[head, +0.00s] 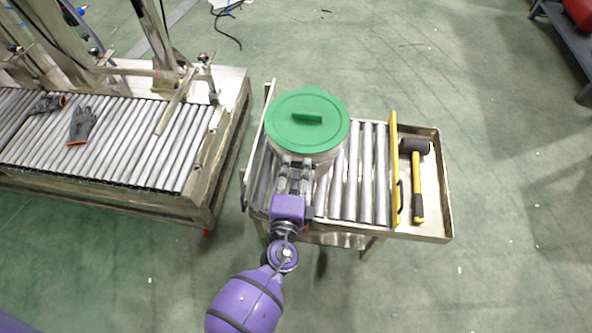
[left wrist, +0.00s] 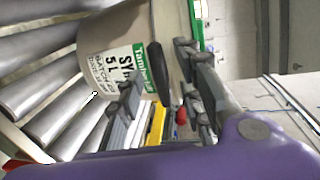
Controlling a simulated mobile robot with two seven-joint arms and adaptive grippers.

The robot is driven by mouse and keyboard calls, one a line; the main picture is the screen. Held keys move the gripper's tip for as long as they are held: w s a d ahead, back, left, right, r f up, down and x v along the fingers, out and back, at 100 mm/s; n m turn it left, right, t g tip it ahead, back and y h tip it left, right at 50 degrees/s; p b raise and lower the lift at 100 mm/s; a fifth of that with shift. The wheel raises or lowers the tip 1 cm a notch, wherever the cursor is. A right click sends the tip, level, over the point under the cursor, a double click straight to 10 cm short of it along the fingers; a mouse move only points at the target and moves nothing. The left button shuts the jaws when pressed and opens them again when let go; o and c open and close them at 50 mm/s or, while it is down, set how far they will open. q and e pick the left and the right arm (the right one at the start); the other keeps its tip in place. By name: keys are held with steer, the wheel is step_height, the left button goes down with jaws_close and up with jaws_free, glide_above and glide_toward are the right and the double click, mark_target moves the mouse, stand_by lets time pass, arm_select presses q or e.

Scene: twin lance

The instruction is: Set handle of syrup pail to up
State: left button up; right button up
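The syrup pail (head: 325,160) stands upright on a roller cart, its green lid (head: 300,133) closed. In the left wrist view the pail (left wrist: 100,38) appears sideways, with a white and green label (left wrist: 130,68) and the lid's edge (left wrist: 193,22) at right. A black handle grip (left wrist: 157,68) lies against the pail's side, below the lid, so the handle hangs down. My left gripper (head: 293,164) is at the pail's near side. Its fingers (left wrist: 163,96) are apart, with the black grip between them; I see no clear contact. My right gripper is not in view.
The roller cart (head: 366,185) has a yellow rail (head: 393,150) and a side tray (head: 433,222) holding a black-headed mallet (head: 417,185). A roller conveyor (head: 130,145) with gloves (head: 82,126) stands at the left. The floor right of the cart is clear.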

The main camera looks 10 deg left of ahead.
arm_select(q)
steer(key=shift+w, duration=0.2)
steer(key=shift+c, duration=0.6)
jaws_close()
